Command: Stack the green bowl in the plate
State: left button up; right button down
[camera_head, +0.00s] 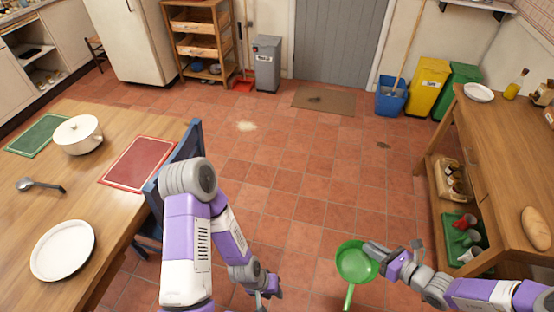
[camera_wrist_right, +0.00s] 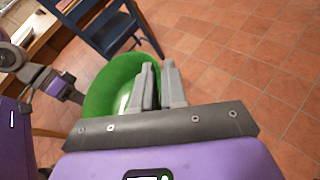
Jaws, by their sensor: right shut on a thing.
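The green bowl (camera_head: 354,259) is held above the floor at the lower middle right of the head view, with a narrow green handle-like part pointing down. My right gripper (camera_head: 374,249) is shut on its rim. In the right wrist view the bowl (camera_wrist_right: 103,86) lies left of and behind the fingers (camera_wrist_right: 158,72). A white plate (camera_head: 62,250) lies empty on the wooden table at left. Another white plate (camera_head: 479,92) lies on the right counter. My left gripper (camera_head: 268,288) hangs low over the floor, apart from the bowl; its jaws are too small to read.
The left table (camera_head: 120,200) also bears a white pot (camera_head: 78,135), a red mat (camera_head: 142,163), a green mat (camera_head: 37,136) and a spoon (camera_head: 40,186). A blue chair (camera_head: 181,157) stands at its edge. The right counter (camera_head: 500,140) holds bread (camera_head: 536,228).

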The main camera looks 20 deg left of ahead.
aim_at(69, 258)
jog(key=u, duration=2.95)
jog(key=i, duration=0.15)
